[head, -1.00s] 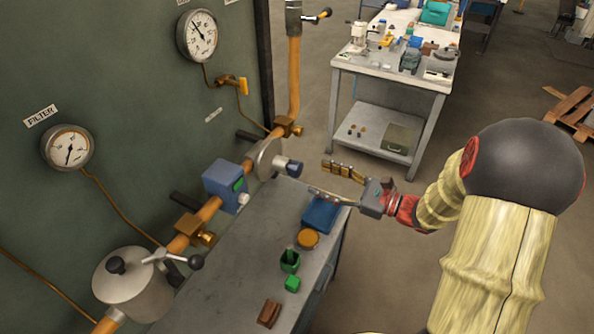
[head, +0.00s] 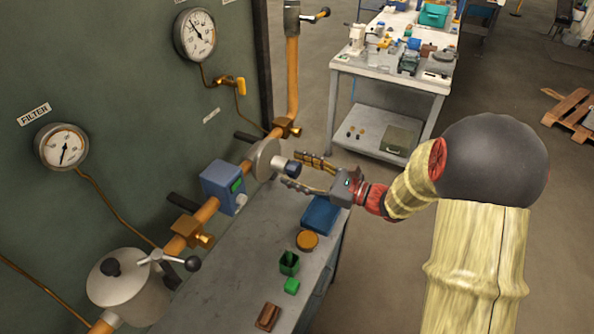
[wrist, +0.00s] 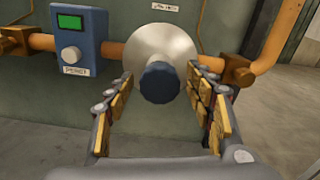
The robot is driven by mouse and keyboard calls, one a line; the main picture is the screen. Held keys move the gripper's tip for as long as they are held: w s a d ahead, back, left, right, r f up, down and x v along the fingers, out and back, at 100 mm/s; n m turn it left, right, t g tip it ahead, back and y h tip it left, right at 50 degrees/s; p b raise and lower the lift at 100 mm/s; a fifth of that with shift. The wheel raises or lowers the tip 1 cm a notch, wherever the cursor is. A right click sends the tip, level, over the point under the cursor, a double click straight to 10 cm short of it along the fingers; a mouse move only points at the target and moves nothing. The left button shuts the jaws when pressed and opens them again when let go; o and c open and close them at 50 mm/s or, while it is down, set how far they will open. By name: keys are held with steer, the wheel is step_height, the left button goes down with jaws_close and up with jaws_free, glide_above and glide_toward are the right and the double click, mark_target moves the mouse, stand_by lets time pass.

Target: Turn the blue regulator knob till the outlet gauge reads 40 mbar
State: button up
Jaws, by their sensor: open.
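The blue regulator knob (head: 293,169) sits on the front of the round grey regulator body (head: 264,160) on the orange pipe. In the wrist view the dark blue knob (wrist: 160,82) is near the middle, ahead of the fingers. My gripper (head: 300,171) is open, with one finger on each side of the knob's line; I cannot tell whether either touches it. In the wrist view my gripper (wrist: 165,110) frames the knob. A round gauge (head: 195,35) hangs upper on the panel; its needle points up-left and its numbers are too small to read.
A second gauge (head: 62,147) is under the FILTER label. A blue box (head: 223,187) with a green display sits on the pipe left of the regulator. The bench (head: 225,270) below holds a blue tray (head: 321,215), an orange-topped tin (head: 307,240) and green pieces (head: 290,263).

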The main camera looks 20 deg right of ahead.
steer(key=shift+c, duration=1.2)
steer(key=c, duration=0.9)
steer(key=shift+p, duration=0.45)
steer(key=m+p, duration=0.2)
steer(key=p, duration=0.1)
steer(key=shift+r, duration=0.25)
steer(key=m+p, duration=0.3)
steer(key=p, duration=0.2)
steer(key=shift+m, duration=0.3)
steer(key=m+p, duration=0.3)
steer(key=p, duration=0.2)
steer(key=m+p, duration=0.3)
steer(key=shift+f, duration=0.2)
